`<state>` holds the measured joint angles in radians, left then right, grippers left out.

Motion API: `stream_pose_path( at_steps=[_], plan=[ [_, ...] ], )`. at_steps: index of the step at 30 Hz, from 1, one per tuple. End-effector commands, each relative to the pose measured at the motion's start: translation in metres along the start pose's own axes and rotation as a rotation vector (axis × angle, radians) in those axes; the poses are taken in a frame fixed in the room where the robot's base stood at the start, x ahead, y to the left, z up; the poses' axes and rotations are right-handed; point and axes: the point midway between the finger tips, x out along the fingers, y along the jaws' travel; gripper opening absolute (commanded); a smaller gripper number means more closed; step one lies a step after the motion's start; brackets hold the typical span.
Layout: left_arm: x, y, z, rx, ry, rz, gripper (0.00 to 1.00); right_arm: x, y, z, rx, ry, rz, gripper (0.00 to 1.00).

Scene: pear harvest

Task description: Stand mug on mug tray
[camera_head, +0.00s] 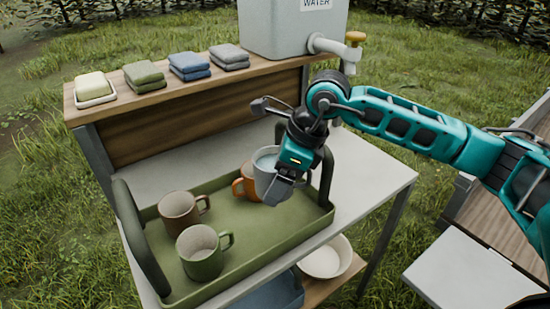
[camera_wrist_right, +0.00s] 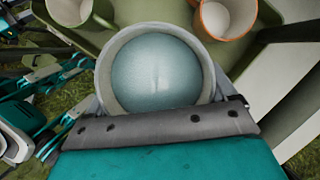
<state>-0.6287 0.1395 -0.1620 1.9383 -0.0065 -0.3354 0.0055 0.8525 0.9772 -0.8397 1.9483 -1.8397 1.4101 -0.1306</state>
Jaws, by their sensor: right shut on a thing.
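A grey mug (camera_head: 266,168) with a pale blue inside is held upright by my right gripper (camera_head: 282,178), over the right part of the green mug tray (camera_head: 240,252). I cannot tell whether its base touches the tray. In the right wrist view the mug (camera_wrist_right: 157,72) fills the space at the jaws; I cannot tell whether the blue is liquid. A brown mug (camera_head: 180,214) and a green mug (camera_head: 201,254) stand in the tray's left part. My left gripper is not in view.
The tray has tall dark handles (camera_head: 138,235) at both ends and lies on a pale table (camera_head: 375,178). A shelf (camera_head: 190,82) behind holds soap and folded cloths. A water container (camera_head: 285,25) with a tap stands above. A white bowl (camera_head: 326,258) sits below. The tray's middle is clear.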

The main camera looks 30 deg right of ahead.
Motion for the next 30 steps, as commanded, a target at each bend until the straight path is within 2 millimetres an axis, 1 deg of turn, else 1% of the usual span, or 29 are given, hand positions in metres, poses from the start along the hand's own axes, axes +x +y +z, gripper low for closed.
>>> stream_pose_path(
  at_steps=[1,3,6,9,12,19,27,30],
  plan=[
    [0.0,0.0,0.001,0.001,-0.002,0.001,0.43,0.011,0.0,-0.005,0.001,0.001,0.002,0.37],
    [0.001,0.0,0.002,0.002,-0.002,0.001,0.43,0.025,0.001,-0.011,0.001,0.001,0.002,0.37],
    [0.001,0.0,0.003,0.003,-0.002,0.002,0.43,0.043,0.0,-0.018,0.001,-0.001,0.002,0.37],
    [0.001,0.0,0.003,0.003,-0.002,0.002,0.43,0.056,0.0,-0.022,-0.001,-0.002,0.0,0.37],
    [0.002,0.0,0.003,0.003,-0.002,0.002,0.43,0.064,0.0,-0.025,0.0,-0.002,0.001,0.37],
    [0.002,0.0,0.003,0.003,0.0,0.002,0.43,0.074,0.0,-0.03,-0.001,-0.002,0.0,0.37],
    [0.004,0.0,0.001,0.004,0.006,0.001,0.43,0.104,0.0,-0.043,0.0,-0.002,0.0,0.37],
    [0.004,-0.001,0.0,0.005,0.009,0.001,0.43,0.106,0.0,-0.043,-0.001,-0.004,-0.001,0.37]
  ],
)
